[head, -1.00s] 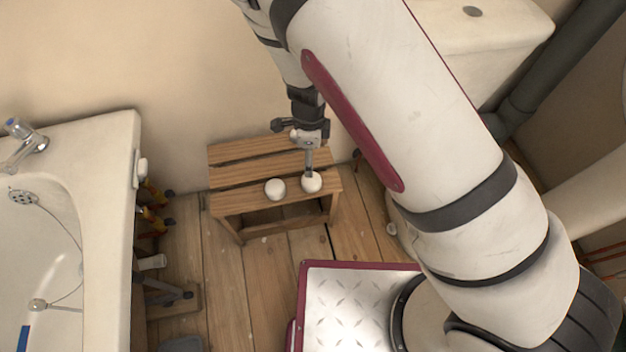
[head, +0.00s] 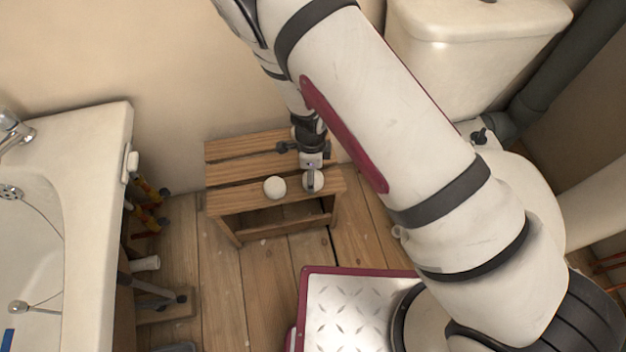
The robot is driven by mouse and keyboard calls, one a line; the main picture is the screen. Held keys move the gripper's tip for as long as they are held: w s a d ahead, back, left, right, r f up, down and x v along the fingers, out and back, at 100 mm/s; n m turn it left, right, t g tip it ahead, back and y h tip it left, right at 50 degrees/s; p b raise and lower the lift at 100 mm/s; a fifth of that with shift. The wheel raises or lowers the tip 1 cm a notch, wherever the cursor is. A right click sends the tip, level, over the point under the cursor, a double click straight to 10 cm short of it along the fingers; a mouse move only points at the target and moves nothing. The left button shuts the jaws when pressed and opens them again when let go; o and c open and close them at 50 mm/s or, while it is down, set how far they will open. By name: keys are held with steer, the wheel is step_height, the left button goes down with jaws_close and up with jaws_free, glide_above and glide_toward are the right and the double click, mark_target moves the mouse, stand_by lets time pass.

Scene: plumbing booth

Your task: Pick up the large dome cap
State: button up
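Two white round caps rest on the front slat of a small wooden stool (head: 237,199) in the head view. The left cap (head: 274,187) stands clear and looks domed. The right cap (head: 320,183) is partly hidden behind my gripper. The two look close in size, so I cannot tell which is the large dome cap. My gripper (head: 311,187) points down over the right cap, with its fingertips at or just in front of it. Whether the fingers touch the cap or are open or shut is not clear.
A white bathtub (head: 99,180) stands at the left, with several tools (head: 150,210) beside it. A toilet (head: 480,25) stands at the back right. Wooden floor (head: 225,290) is clear in front of the stool.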

step_height(320, 180, down, 3)
steer(key=shift+r+b, duration=0.2)
steer(key=shift+b, duration=0.25)
steer(key=c, duration=0.9)
steer(key=shift+r, duration=0.15)
